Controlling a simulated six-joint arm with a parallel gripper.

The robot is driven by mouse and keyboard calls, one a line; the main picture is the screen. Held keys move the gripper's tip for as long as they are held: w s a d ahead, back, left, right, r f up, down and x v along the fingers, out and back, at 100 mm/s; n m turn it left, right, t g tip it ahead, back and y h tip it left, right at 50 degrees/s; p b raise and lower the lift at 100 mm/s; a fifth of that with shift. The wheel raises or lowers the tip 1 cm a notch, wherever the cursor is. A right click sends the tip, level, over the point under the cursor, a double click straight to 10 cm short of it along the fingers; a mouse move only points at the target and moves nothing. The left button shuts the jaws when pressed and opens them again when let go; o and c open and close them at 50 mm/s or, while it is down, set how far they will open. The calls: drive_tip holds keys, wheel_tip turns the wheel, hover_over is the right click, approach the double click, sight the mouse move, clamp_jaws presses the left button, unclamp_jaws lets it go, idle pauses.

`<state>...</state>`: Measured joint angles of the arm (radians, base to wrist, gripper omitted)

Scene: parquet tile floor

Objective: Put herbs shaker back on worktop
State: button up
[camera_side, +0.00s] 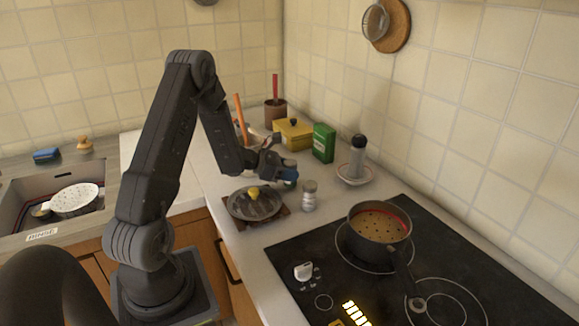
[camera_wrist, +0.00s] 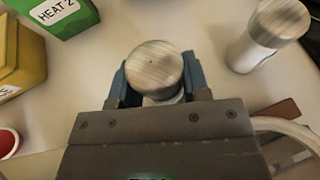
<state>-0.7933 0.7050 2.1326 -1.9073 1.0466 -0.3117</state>
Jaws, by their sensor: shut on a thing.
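My gripper (camera_side: 284,174) is over the worktop (camera_side: 345,200), behind the covered pan. In the wrist view, its blue fingers (camera_wrist: 160,82) are shut on a shaker (camera_wrist: 155,66) with a round, brushed grey-brown top. No label shows on it, so I cannot read whether it says herbs. In the side view the held shaker is mostly hidden by the fingers, and I cannot tell whether its base touches the worktop. A second, similar shaker (camera_side: 310,196) stands upright on the worktop near the hob; it also shows in the wrist view (camera_wrist: 268,32), apart from my gripper.
A covered pan (camera_side: 255,206) sits on a brown trivet beside the shakers. A green box (camera_side: 323,142), a yellow box (camera_side: 293,133) and a dark-topped bottle (camera_side: 357,156) on a saucer stand behind. A pot (camera_side: 379,222) is on the black hob (camera_side: 450,270).

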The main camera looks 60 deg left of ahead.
drive_tip(key=shift+f, duration=0.5)
idle(0.4)
drive_tip(key=o, duration=1.1)
drive_tip(key=shift+c, duration=0.2)
drive_tip(key=shift+f, duration=0.1)
drive_tip(key=shift+s, duration=0.1)
drive_tip(key=v, duration=1.2)
